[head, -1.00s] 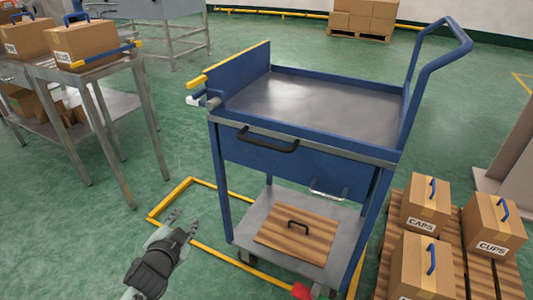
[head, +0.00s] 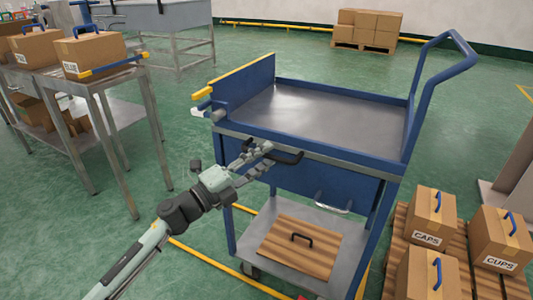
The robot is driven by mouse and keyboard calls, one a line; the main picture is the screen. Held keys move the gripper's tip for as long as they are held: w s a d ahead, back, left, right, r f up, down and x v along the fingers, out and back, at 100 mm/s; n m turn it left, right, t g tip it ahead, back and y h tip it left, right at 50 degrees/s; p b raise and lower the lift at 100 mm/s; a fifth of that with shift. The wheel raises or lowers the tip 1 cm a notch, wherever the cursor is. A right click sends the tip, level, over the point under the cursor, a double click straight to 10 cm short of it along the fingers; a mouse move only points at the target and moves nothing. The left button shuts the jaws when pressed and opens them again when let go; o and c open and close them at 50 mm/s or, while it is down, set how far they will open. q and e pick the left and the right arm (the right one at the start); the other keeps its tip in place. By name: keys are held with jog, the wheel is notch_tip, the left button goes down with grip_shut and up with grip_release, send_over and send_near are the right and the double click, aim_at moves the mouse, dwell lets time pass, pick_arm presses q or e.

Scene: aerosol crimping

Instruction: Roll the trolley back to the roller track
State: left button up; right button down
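The blue trolley (head: 300,152) with a bare grey top tray (head: 315,112) stands at the centre-right of the head view. My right gripper is out of view. I cannot clearly identify the roller track.
A steel table (head: 85,80) with cartons stands at the left, apart from the trolley. A pallet (head: 398,240) with cartons labelled CAPS and CUPS is close at the right. A wooden board (head: 290,250) lies on the trolley's lower shelf. Yellow lines (head: 210,262) mark the floor.

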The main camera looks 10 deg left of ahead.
pick_arm(q)
jog(key=shift+w+d+r, duration=0.1)
jog(key=shift+w+d, duration=0.3)
jog(key=shift+w, duration=0.1)
grip_shut()
